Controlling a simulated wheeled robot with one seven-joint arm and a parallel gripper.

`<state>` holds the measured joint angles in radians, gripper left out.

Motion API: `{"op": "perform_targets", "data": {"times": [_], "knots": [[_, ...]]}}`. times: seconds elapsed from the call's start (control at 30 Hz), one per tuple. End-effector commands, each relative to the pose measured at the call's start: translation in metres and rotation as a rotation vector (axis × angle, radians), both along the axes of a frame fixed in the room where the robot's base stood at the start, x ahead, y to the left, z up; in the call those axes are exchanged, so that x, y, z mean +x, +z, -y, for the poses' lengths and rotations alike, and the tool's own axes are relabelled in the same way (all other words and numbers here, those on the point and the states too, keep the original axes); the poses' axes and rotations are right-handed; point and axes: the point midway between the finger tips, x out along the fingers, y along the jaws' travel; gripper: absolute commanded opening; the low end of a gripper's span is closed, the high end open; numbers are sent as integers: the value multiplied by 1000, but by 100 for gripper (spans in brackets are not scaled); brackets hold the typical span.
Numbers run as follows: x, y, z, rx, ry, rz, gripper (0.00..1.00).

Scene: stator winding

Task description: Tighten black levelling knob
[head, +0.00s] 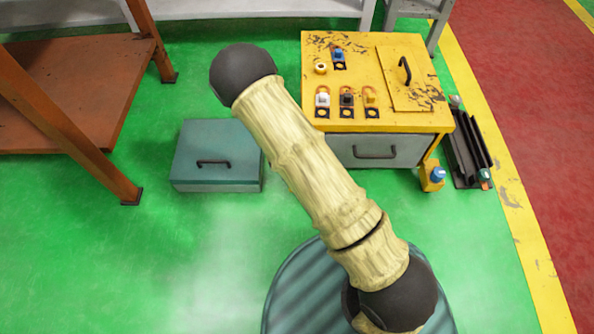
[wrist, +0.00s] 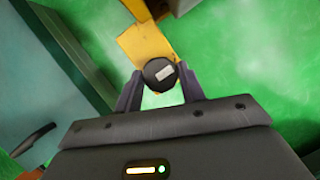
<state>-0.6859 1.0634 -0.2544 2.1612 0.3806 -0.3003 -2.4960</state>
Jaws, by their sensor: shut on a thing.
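The black levelling knob (wrist: 159,72) is in the wrist view at the top middle. It is round and dark, with a pale rectangular mark on its face. My gripper (wrist: 160,84) is shut on it, with one dark finger on each side. A yellow plate (wrist: 142,42) shows just behind the knob. How the knob joins it is hidden. In the head view neither the knob nor my gripper can be made out; my arm in its pale cover crosses the middle of that view.
The yellow workbench (head: 350,50) with a grey drawer (head: 400,148) stands at the back right. A teal box (head: 215,178) with a dark handle is on the green floor to its left. An orange frame (head: 60,118) stands left.

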Motion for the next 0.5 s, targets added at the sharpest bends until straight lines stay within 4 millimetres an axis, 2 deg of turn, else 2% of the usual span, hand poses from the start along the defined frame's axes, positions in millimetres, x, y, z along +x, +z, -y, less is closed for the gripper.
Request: {"op": "perform_targets", "data": {"times": [0.27,0.5], "knots": [[0,5,2,-5,-86,-2,16],[0,7,1,-7,-237,-1,16]]}}
